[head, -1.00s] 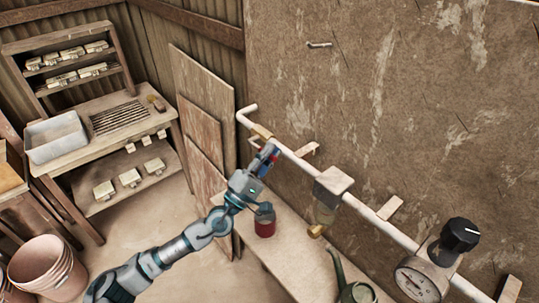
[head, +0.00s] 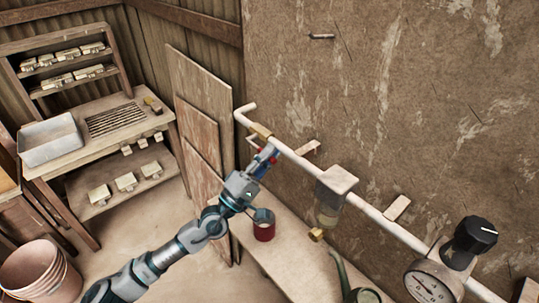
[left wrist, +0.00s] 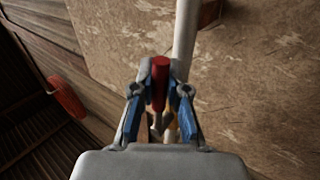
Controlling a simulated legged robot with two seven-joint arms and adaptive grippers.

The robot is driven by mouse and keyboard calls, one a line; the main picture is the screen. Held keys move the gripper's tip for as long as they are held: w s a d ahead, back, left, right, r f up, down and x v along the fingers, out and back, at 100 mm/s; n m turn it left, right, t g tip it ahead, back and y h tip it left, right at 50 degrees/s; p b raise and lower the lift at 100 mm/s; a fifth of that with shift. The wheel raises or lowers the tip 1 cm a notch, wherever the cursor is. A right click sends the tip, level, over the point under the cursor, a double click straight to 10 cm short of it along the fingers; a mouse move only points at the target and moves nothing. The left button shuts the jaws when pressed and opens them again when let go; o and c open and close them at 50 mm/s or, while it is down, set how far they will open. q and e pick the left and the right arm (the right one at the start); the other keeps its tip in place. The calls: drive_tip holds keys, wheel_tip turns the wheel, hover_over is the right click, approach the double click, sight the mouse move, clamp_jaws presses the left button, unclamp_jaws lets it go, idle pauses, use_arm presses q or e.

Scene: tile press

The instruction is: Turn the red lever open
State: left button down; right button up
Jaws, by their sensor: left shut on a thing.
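The red lever (left wrist: 160,82) shows upright between the blue-padded fingers of my left gripper (left wrist: 159,105) in the left wrist view. The fingers are shut on it from both sides. In the head view my left gripper (head: 265,160) is at the pale pipe (head: 300,160), just below a brass fitting (head: 260,131). Only a small bit of red shows there, and the fingers hide most of the lever. My right gripper is not in view.
A dark red can (head: 264,232) stands on the bench (head: 285,262) below my left gripper. A brass-ended filter (head: 328,205), a gauge (head: 428,288) and a black knob (head: 475,235) sit along the pipe to the right. Boards (head: 200,95) lean at the left.

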use_arm(q)
drive_tip(key=c, duration=1.3)
unclamp_jaws()
drive_tip(key=shift+s+d+f, duration=0.15)
drive_tip(key=shift+f, duration=0.35)
drive_tip(key=shift+o, duration=0.7)
drive_tip(key=shift+a+r, duration=0.2)
drive_tip(key=v, duration=1.2)
drive_tip(key=shift+a, duration=0.15)
drive_tip(key=shift+f, duration=0.1)
